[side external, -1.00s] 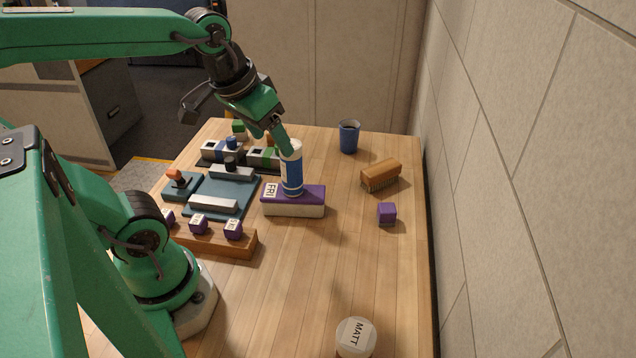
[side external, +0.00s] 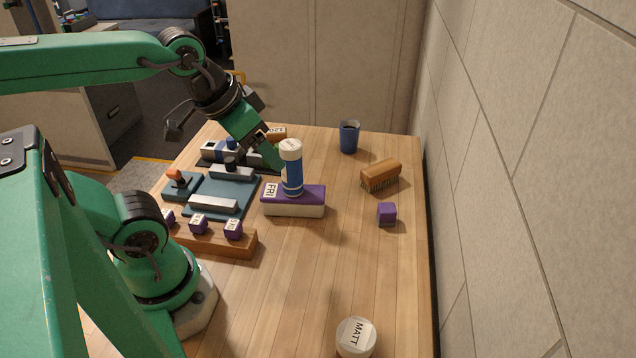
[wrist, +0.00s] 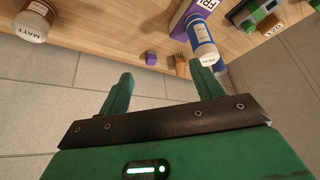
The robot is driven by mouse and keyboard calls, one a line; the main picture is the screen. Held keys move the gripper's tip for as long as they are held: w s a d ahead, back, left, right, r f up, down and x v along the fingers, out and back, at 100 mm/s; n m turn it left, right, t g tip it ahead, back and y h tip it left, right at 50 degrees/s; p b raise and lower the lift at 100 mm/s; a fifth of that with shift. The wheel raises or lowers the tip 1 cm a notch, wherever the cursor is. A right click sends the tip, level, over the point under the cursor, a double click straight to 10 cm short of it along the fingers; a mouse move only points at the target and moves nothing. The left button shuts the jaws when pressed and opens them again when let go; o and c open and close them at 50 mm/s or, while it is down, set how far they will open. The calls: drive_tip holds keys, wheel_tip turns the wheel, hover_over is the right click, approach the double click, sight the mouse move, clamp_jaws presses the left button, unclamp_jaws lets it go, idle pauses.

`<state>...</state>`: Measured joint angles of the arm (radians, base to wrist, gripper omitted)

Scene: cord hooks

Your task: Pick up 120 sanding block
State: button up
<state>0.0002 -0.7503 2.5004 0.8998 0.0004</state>
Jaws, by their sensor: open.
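The sanding block (side external: 277,133) is a small orange-brown block with a white label reading 120. It is at the far edge of the table, partly hidden behind my gripper. It also shows at the upper right of the wrist view (wrist: 269,26). My gripper (side external: 274,160) is open and empty, in front of the block in the side view and close to the blue bottle. In the wrist view its two fingers (wrist: 163,84) are spread apart, with the block outside them.
A blue cup (side external: 349,136), brush (side external: 381,174), purple cube (side external: 387,213) and MATT jar (side external: 356,337) stand to the right. The front table is mostly clear.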

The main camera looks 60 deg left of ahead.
drive_tip(key=shift+w, duration=0.1)
drive_tip(key=shift+c, duration=0.5)
drive_tip(key=w+a+r+m+g, duration=0.2)
drive_tip(key=w+a+r, duration=0.1)
drive_tip(key=w+a, duration=0.55)
drive_tip(key=m+g, duration=0.4)
hover_over(277, 130)
drive_tip(key=f, duration=1.2)
drive_tip(key=d+f, duration=0.1)
drive_tip(key=f, duration=0.5)
drive_tip(key=shift+w+f, duration=0.1)
drive_tip(key=shift+f, duration=0.05)
drive_tip(key=shift+a+f, duration=0.4)
drive_tip(key=shift+a, duration=0.1)
drive_tip(key=shift+f, duration=1.3)
